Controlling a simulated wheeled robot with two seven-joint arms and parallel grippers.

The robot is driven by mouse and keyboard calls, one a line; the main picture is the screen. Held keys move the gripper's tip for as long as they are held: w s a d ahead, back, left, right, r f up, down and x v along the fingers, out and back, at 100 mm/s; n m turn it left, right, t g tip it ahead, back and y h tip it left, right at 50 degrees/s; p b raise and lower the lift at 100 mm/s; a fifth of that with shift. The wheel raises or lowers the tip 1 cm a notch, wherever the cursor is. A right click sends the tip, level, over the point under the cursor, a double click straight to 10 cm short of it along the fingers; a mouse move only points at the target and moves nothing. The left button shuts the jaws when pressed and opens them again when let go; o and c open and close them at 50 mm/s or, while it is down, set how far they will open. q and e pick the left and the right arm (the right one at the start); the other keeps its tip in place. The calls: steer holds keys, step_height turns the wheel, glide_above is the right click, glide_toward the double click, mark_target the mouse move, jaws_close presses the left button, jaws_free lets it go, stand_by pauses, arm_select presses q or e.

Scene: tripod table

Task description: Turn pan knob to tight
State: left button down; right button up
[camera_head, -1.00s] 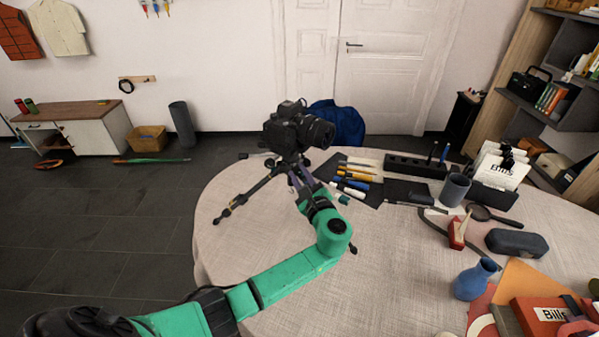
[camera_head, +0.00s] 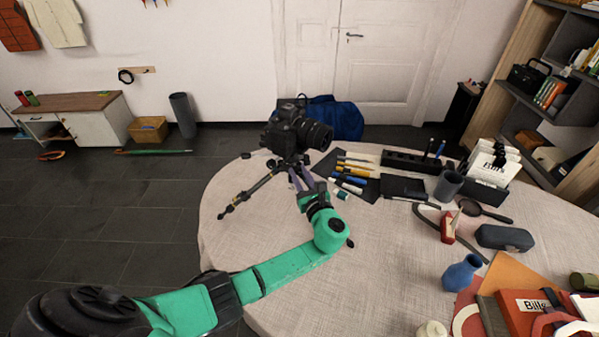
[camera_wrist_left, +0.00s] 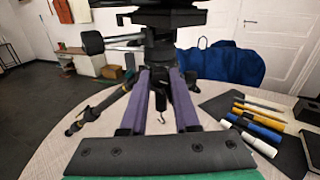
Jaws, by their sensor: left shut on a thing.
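A black camera (camera_head: 298,131) sits on a small tripod (camera_head: 244,194) near the far left side of the round table; its underside shows in the left wrist view (camera_wrist_left: 170,17). My left gripper (camera_head: 293,173) reaches in from the front, just below the camera. In the left wrist view, its two purple fingers (camera_wrist_left: 163,78) are at the tripod head, shut on a small dark part between them, which seems to be the pan knob. The fingers and tripod head hide most of the knob, so its turn angle cannot be told. My right gripper is not in view.
Pens and markers (camera_head: 352,175) lie on a dark mat right of the tripod. A black organiser (camera_head: 410,162), a grey cup (camera_head: 447,185) and a blue vase (camera_head: 462,272) stand farther right. The cloth in front of the tripod is bare apart from my arm.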

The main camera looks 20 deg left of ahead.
arm_select(q)
steer(key=c, duration=0.6)
jaws_free()
steer(key=shift+c, duration=0.2)
steer(key=b+v, duration=0.2)
steer(key=v, duration=1.2)
steer(key=shift+s+d, duration=0.2)
steer(key=shift+s, duration=0.05)
